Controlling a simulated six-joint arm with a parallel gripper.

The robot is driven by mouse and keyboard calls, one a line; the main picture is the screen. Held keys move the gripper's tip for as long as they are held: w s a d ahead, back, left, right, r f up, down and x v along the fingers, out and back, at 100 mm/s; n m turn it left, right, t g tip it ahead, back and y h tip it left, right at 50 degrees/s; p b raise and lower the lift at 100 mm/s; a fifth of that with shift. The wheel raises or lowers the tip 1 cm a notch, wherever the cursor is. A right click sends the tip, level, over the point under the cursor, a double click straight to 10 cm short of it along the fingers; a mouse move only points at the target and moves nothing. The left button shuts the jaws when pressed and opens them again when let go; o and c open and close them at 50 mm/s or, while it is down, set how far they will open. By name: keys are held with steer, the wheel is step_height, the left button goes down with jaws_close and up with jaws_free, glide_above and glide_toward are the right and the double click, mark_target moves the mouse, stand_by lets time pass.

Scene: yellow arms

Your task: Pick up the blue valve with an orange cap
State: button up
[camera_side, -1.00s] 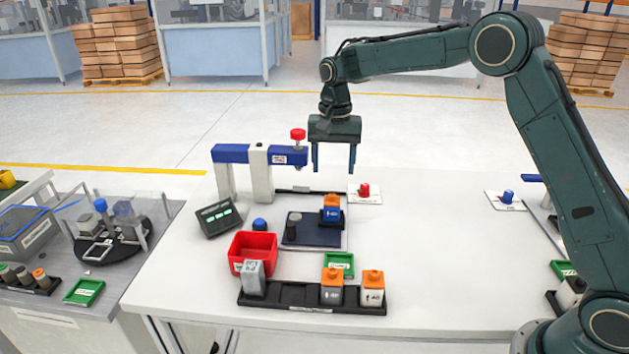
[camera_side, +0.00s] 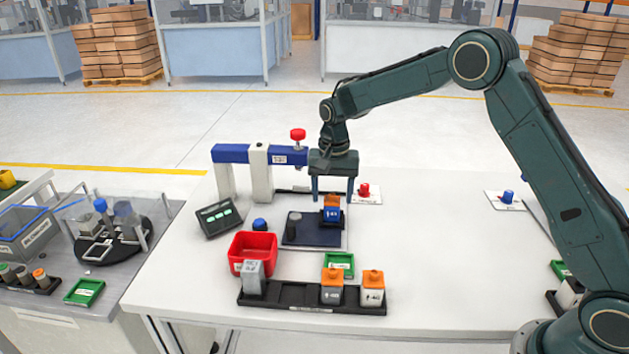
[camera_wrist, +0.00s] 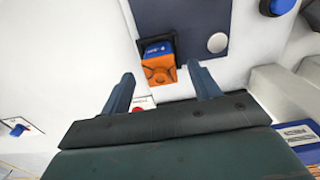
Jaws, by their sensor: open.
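The blue valve with an orange cap (camera_side: 332,212) stands upright in a small dark holder on the dark blue plate, in the middle of the table. It also shows in the wrist view (camera_wrist: 158,62), ahead of the fingertips and between their lines. My gripper (camera_side: 333,200) is open and points down above or just behind the valve. In the wrist view my gripper (camera_wrist: 163,75) has its two fingers apart with nothing between them. I cannot tell the exact height of the fingertips over the cap.
A blue and white press frame (camera_side: 262,165) with a red knob stands left of my gripper. A red button (camera_side: 364,190) is close on the right. A red bin (camera_side: 252,250) and a black rack (camera_side: 287,294) with several valves are in front.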

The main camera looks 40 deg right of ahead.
mark_target(332, 211)
steer(key=shift+f, duration=2.05)
steer(key=c, duration=1.1)
